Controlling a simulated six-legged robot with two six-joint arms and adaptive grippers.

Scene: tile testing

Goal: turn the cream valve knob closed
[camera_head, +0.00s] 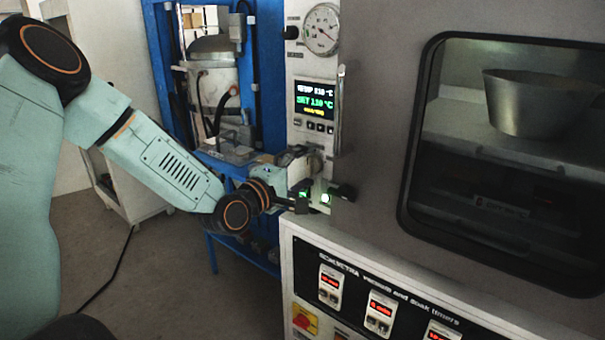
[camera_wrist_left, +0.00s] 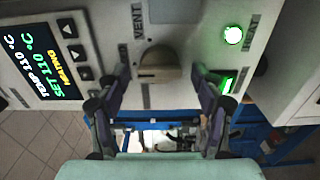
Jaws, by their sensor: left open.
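The cream valve knob (camera_wrist_left: 158,64) shows in the left wrist view on the white panel beside the VENT label. It also shows in the head view (camera_head: 316,162), partly hidden by my gripper. My left gripper (camera_wrist_left: 160,80) is open, with one finger on each side of the knob in the wrist view. Visible gaps separate both fingers from the knob there. In the head view the left gripper (camera_head: 302,180) is at the panel, just left of the knob. I cannot tell how deep the fingertips reach around it. My right gripper is not in view.
A temperature display (camera_head: 316,105) and a dial gauge (camera_head: 320,28) sit above the knob. A lit green switch (camera_wrist_left: 233,35) is close to the fingers. The oven door (camera_head: 385,120) is to the right, with a metal pot (camera_head: 530,105) behind its window. A blue frame (camera_head: 264,80) stands behind.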

